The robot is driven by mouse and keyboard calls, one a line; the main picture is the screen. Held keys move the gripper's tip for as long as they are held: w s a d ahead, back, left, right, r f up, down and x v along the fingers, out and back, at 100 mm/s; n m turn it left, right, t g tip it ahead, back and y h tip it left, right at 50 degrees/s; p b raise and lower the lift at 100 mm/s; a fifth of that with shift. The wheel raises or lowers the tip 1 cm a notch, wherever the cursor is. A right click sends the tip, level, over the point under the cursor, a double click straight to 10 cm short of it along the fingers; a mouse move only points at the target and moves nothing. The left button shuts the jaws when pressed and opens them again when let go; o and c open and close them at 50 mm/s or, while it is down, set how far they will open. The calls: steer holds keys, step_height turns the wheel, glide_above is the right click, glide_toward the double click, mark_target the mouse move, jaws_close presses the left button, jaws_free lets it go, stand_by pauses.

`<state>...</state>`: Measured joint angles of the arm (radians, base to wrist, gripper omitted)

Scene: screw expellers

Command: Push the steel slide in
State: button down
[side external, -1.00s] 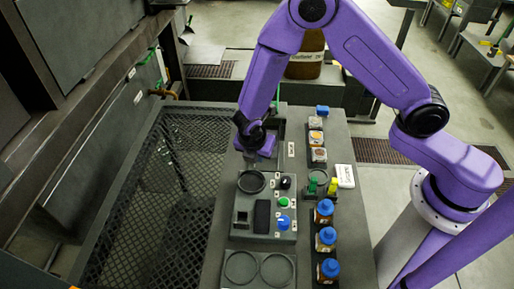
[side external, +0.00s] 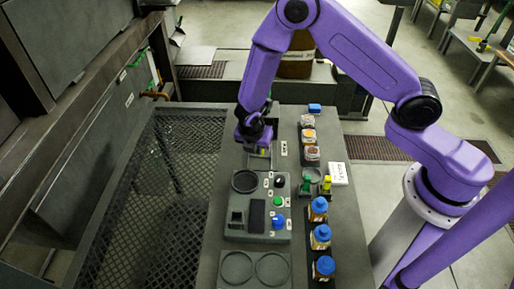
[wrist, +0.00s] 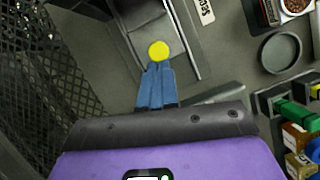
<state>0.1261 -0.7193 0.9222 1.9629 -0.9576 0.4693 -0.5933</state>
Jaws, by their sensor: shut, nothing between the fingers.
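The steel slide (wrist: 143,25) is a grey plate in a dark channel, seen at the top of the wrist view. A round yellow knob (wrist: 159,50) lies at the slide's near end. My gripper (wrist: 156,68) has its blue fingers pressed together, with the tips right at the knob's near edge; whether they touch it I cannot tell. In the side view my gripper (side external: 261,150) is low over the channel (side external: 260,163) at the far part of the bench, and hides most of the slide.
A control panel (side external: 235,232) with coloured buttons and a round recess sits nearer on the bench. Blue-capped bottles (side external: 320,237) and small sample jars (side external: 311,153) line the right side. A mesh grating (side external: 160,230) lies left. A green and a yellow piece stand near a round dish (wrist: 281,52).

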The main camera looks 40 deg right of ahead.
steer(key=w+d, duration=0.3)
steer(key=shift+s, duration=0.1)
steer(key=shift+s+a, duration=0.15)
steer(key=shift+a, duration=0.15)
steer(key=a, duration=0.1)
steer(key=s+a, duration=0.1)
steer(key=a, duration=0.1)
steer(key=shift+s+a+r, duration=0.15)
steer(key=shift+s+r, duration=0.2)
steer(key=s+a+r+m+y, duration=0.1)
steer(key=s+r+m, duration=0.1)
steer(key=s+r, duration=0.35)
steer(key=s+a+r+m, duration=0.1)
steer(key=s+r+m, duration=0.1)
steer(key=r, duration=0.7)
steer(key=s+d+r+m+y, duration=0.1)
steer(key=s+d+r+m, duration=0.1)
steer(key=s, duration=0.5)
steer(key=s+d+r+m+g+y, duration=0.1)
steer(key=s+d+r+m, duration=0.2)
steer(key=s, duration=0.5)
steer(key=s+d+r+m+g+y, duration=0.1)
steer(key=s+d+r+m, duration=0.1)
steer(key=s, duration=0.5)
steer(key=shift+s+d+r, duration=0.15)
steer(key=shift+d+r, duration=0.45)
steer(key=shift+d, duration=0.25)
